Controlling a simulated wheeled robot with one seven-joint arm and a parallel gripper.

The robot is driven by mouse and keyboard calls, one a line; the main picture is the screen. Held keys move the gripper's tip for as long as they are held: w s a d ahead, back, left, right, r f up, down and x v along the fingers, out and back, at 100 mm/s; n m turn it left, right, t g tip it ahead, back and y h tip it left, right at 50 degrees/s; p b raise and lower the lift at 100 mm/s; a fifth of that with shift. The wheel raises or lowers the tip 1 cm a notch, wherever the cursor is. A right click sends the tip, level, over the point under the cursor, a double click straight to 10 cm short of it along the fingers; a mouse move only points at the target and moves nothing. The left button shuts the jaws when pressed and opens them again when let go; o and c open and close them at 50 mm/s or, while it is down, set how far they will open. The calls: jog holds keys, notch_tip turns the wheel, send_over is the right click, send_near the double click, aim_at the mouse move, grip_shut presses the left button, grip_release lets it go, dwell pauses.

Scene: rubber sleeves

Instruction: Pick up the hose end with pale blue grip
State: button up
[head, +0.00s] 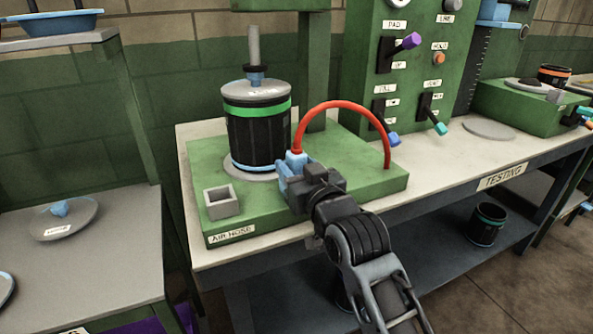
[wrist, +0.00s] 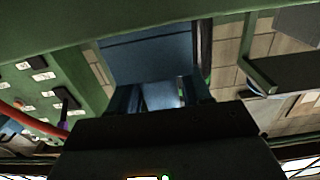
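The red hose (head: 345,104) arches over the green air-hose stand, its right end meeting the stand. Its left end carries the pale blue grip (head: 296,158), upright in front of the black drum. My gripper (head: 291,170) is at this grip, low over the stand, with its light blue fingers right beside it. In the wrist view, my two fingers (wrist: 160,97) stand apart with a pale patch between them. I cannot tell whether that is the grip or whether the fingers press on it. The gripper body hides the grip's lower part.
The black drum (head: 258,135) with a green band stands just behind the grip. A small grey square box (head: 222,201) sits left of my gripper on the green stand (head: 378,183). A control panel with levers (head: 410,75) rises behind.

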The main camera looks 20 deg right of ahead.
aim_at(301, 152)
jog(key=c, duration=0.7)
jog(key=shift+r, duration=0.5)
jog(key=r, duration=0.3)
jog(key=shift+s+d+r, duration=0.2)
jog(key=shift+d+r, duration=0.1)
jog(key=shift+d, duration=0.05)
jog(key=s+d+r, duration=0.4)
jog(key=d, duration=0.1)
jog(key=s+d+r, duration=0.2)
jog(key=s+d, duration=0.1)
jog(key=shift+s+d+r, duration=0.1)
jog(key=shift+r, duration=0.15)
